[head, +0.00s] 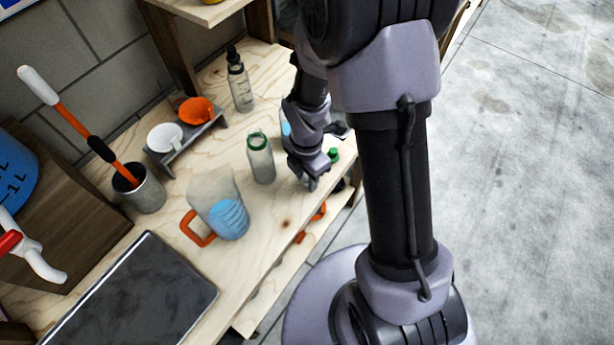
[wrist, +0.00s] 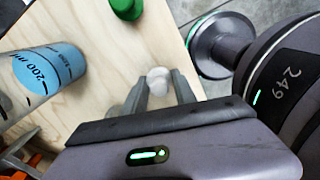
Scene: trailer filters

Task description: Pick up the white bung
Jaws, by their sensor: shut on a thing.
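The white bung (wrist: 158,77) is small and rounded, and shows between the fingertips in the wrist view. My gripper (wrist: 160,84) is shut on it, with a grey finger on each side. The wooden bench top lies below; I cannot tell whether the bung still touches it. In the head view my gripper (head: 318,178) is over the bench near its right edge, and I cannot make out the bung there.
A green cap (wrist: 125,8) lies on the bench (wrist: 100,105) close to the gripper. In the head view a green-necked bottle (head: 261,160) and an orange-handled jug (head: 221,207) stand left of the gripper.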

